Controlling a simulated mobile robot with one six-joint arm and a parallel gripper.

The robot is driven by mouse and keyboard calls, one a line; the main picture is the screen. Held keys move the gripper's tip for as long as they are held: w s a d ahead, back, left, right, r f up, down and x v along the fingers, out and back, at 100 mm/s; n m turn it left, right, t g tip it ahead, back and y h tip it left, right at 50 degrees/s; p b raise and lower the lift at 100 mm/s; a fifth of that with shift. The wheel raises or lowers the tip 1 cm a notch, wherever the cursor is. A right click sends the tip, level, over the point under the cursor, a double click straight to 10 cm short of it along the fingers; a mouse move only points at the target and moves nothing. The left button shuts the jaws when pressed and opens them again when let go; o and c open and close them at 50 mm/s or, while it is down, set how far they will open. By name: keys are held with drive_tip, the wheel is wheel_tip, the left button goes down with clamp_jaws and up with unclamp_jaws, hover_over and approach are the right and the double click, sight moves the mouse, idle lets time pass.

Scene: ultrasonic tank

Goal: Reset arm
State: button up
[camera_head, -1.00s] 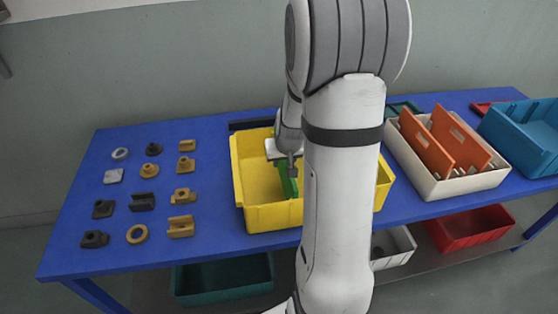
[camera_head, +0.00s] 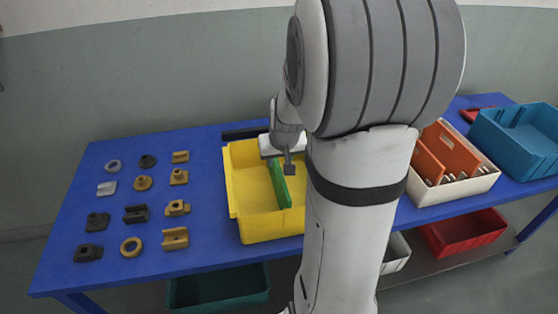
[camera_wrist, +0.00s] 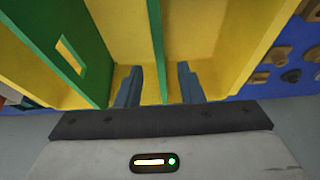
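My gripper (camera_head: 289,168) hangs over the yellow bin (camera_head: 240,205) on the blue table, and my arm hides the bin's right part. In the wrist view its two dark fingers (camera_wrist: 159,84) stand apart with nothing held between them. A green divider (camera_head: 279,186) stands in the yellow bin, just below the gripper in the head view. In the wrist view a green panel with a slot (camera_wrist: 88,75) is to the left of the fingers, and a thin green strip (camera_wrist: 157,45) shows beyond the gap between them.
Several small grey, black and yellow parts (camera_head: 143,183) lie in rows on the left of the blue table (camera_head: 210,255). A cream bin (camera_head: 455,188) with orange dividers and a blue bin (camera_head: 520,135) stand at the right. Red (camera_head: 465,232) and green (camera_head: 215,288) bins sit below.

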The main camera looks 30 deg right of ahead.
idle(0.4)
drive_tip(key=s+a+r+n+p, duration=0.1)
drive_tip(key=s+a+r+p, duration=0.1)
drive_tip(key=s+a+r, duration=0.3)
drive_tip(key=s+a+r+n+g+y+p, duration=0.1)
drive_tip(key=s+a+r+n+p, duration=0.1)
drive_tip(key=s+a+r, duration=0.4)
drive_tip(key=s+a, duration=0.4)
drive_tip(key=s, duration=0.1)
drive_tip(key=shift+s+r+g, duration=0.2)
drive_tip(key=shift+s+g, duration=0.1)
drive_tip(key=shift+s, duration=0.05)
